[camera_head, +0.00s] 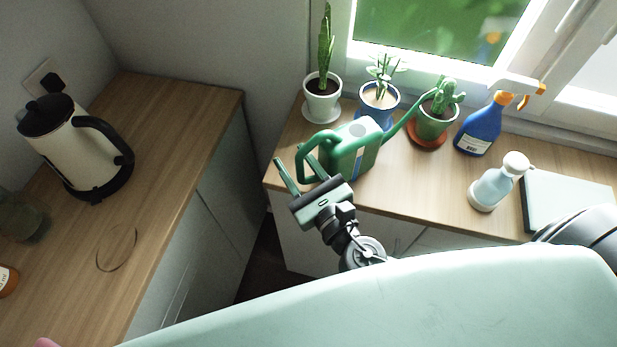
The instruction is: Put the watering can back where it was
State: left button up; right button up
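The green watering can (362,150) stands on the wooden counter below the window, near its front left end. Its handle loop faces left and its long spout points up and right toward the cactus pot. My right gripper (292,157) is at the handle side of the can. Its two fingers are spread apart, with the handle's left part appearing between or just behind them. I cannot tell whether they touch it. My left gripper is not in view.
Potted plants (322,98) line the window side, with a cactus pot (436,122) by the spout. A blue spray bottle (480,130), a pale bottle (492,187) and a flat box (567,203) stand right. The left counter holds a kettle (75,150) and a thin dark arc (126,262).

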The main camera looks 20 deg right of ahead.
jog(key=s+d+b, duration=0.2)
jog(key=s+b, duration=0.2)
jog(key=s, duration=0.7)
jog(key=shift+s+b, duration=0.15)
jog(key=shift+b, duration=0.25)
jog(key=shift+d, duration=0.1)
